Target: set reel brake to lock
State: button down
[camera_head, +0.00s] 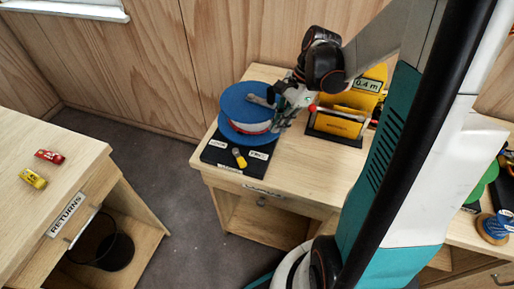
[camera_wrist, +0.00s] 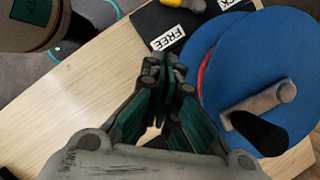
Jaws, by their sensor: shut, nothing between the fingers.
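The rope reel (camera_head: 243,99) has blue discs with red and white between them and stands on a black base (camera_head: 212,155). The reel (camera_wrist: 258,55) fills the right of the wrist view, with a grey crank and black knob. The yellow brake lever (camera_head: 241,161) lies on the base's front part, between two white labels; its tip shows in the wrist view (camera_wrist: 185,3). The FREE label (camera_wrist: 167,38) is readable; the other label (camera_wrist: 232,2) is cut off, showing "CK". My gripper (camera_wrist: 165,72) is shut and empty, beside the reel's right side in the head view (camera_head: 279,126), apart from the lever.
A yellow device marked 0.4 m (camera_head: 345,112) stands right of the reel. The tabletop (camera_head: 290,165) in front is clear. At left, a RETURNS desk (camera_head: 70,160) holds a red and a yellow item. Blue tape (camera_head: 493,229) and a green reel lie far right.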

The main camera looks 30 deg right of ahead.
jog(key=b, duration=0.4)
send_near(252, 161)
jog(key=f, duration=0.1)
jog(key=d+f, duration=0.1)
jog(key=f, duration=0.1)
jog(key=d+f, duration=0.1)
jog(key=f, duration=0.1)
jog(key=a, duration=0.3)
jog(key=shift+a+f, duration=0.1)
jog(key=shift+f, duration=0.25)
jog(key=shift+a+b, duration=0.35)
jog(key=shift+a, duration=0.15)
jog(key=shift+a+r, duration=0.1)
